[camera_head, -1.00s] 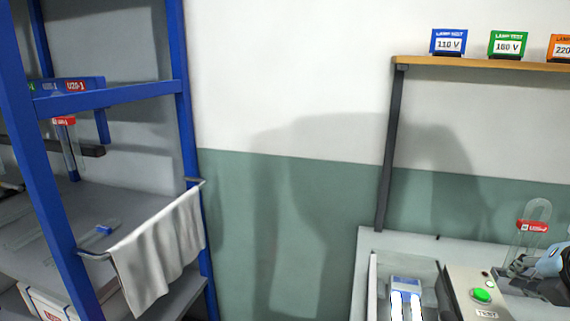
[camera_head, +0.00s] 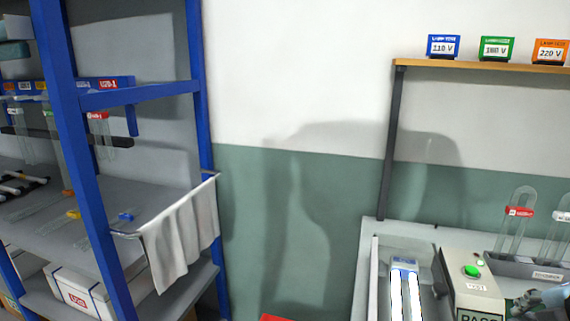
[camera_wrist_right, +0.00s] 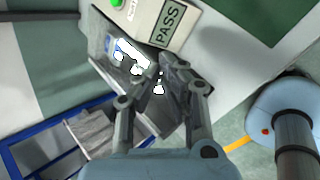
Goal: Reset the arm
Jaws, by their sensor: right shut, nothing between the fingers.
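The U-tube stands upright in a grey rack (camera_head: 513,267), beside another glass tube (camera_head: 556,225). My left gripper is not in view.
A tester (camera_head: 466,272) has a green button and a PASS display. White lamps (camera_head: 405,290) lie in the tray left of it. A lamp shelf (camera_head: 480,64) is above. A blue rack (camera_head: 74,130) with tubes and a white cloth (camera_head: 183,240) stands left.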

